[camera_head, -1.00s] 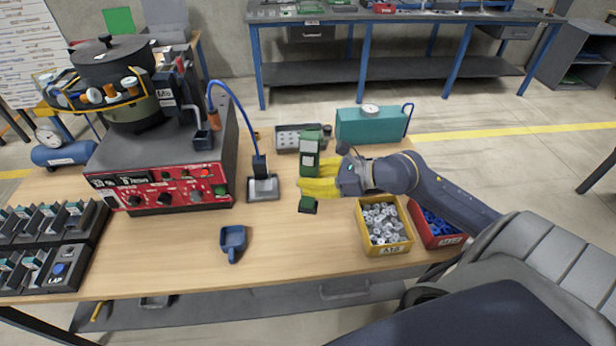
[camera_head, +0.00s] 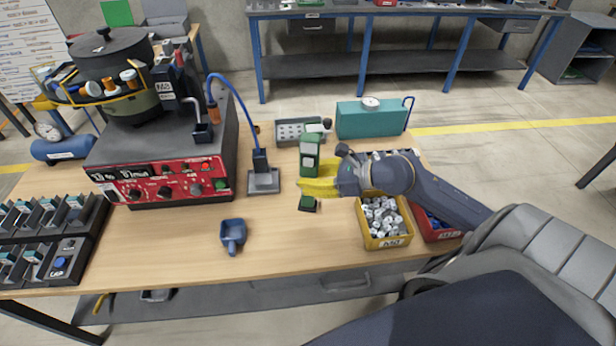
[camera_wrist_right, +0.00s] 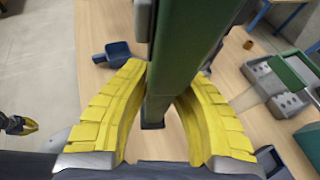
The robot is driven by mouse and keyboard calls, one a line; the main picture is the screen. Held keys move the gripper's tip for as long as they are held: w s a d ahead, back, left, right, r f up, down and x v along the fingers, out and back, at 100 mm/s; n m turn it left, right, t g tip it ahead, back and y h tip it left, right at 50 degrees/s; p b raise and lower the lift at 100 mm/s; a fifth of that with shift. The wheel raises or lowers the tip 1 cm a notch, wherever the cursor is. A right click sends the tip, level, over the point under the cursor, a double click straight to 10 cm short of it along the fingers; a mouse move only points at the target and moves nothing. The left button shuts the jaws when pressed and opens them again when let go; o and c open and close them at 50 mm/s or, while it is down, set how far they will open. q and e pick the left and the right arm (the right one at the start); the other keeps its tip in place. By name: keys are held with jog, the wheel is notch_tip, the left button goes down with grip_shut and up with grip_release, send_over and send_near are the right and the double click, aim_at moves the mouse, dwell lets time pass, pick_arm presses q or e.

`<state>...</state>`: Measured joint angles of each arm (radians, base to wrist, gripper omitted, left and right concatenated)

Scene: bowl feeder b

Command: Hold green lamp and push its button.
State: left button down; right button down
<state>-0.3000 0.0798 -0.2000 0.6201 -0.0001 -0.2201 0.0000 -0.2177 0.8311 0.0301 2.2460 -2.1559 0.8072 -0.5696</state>
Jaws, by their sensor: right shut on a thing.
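The green lamp (camera_head: 310,147) stands upright in the yellow fingers of my right gripper (camera_head: 318,187), with a pale panel on its upper part. My right gripper is shut around its middle. The lamp's lower end (camera_head: 308,203) shows below the fingers; I cannot tell whether it touches the table. In the right wrist view the lamp's green body (camera_wrist_right: 178,55) runs between the two yellow fingers (camera_wrist_right: 160,110). I cannot make out its button. A dark part with a yellow tip, seemingly my left gripper (camera_wrist_right: 22,126), shows at the left edge of the right wrist view.
A blue scoop (camera_head: 233,235) lies front left of the lamp. A stand with a blue hose (camera_head: 263,182) is to the left, by the red-fronted feeder (camera_head: 165,184). A yellow parts bin (camera_head: 388,242) and a red bin (camera_head: 440,235) are at right. A grey tray (camera_head: 290,132) lies behind.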

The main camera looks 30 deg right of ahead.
aim_at(308, 199)
jog(key=shift+f, duration=4.1)
jog(key=c, duration=1.8)
grip_release()
grip_shut()
